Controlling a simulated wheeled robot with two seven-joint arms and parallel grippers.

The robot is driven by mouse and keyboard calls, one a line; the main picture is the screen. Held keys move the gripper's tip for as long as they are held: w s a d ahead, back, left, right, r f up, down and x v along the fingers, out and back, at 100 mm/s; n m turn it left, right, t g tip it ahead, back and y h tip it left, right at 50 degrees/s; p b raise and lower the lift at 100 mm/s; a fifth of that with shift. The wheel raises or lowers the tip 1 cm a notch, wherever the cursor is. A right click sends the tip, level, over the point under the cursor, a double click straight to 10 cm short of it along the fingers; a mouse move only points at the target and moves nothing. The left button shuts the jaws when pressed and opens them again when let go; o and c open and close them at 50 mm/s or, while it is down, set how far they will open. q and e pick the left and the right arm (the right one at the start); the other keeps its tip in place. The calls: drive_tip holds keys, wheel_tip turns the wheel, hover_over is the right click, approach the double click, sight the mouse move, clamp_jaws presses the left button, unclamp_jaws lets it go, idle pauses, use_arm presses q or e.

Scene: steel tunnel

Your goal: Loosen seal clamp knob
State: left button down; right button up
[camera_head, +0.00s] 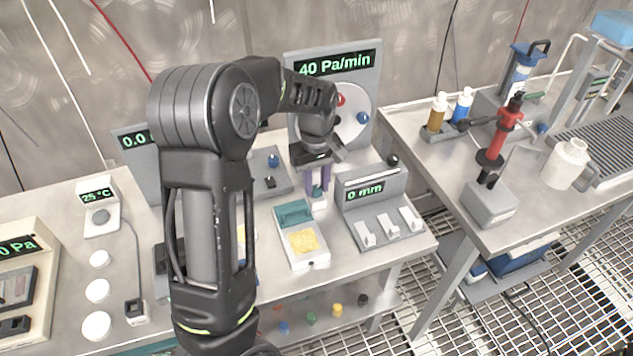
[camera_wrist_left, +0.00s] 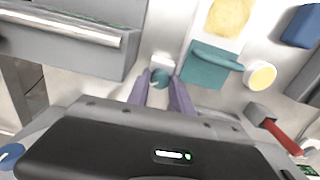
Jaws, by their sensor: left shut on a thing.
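My right gripper is in neither view.
A tray with a teal lid piece (camera_head: 293,214) and yellow content stands left of the knob. A grey "0 mm" box (camera_head: 372,200) with white hooks stands close on the right. A "40 Pa/min" panel (camera_head: 335,65) rises behind. A second bench holds bottles (camera_head: 568,163).

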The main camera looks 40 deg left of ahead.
sight(317, 189)
use_arm(q)
drive_tip(key=n+p, duration=0.1)
drive_tip(key=n, duration=0.4)
drive_tip(key=shift+r+n, duration=0.15)
drive_tip(key=shift+n, duration=0.15)
drive_tip(key=n+p, duration=0.2)
drive_tip(key=n, duration=0.3)
drive_tip(key=shift+p, duration=0.3)
drive_tip(key=c, duration=1.1)
unclamp_jaws()
wheel_tip(317, 189, up, 8)
drive_tip(key=shift+f+b, duration=0.2)
drive_tip(key=shift+b, duration=0.1)
drive_tip(key=shift+f, duration=0.1)
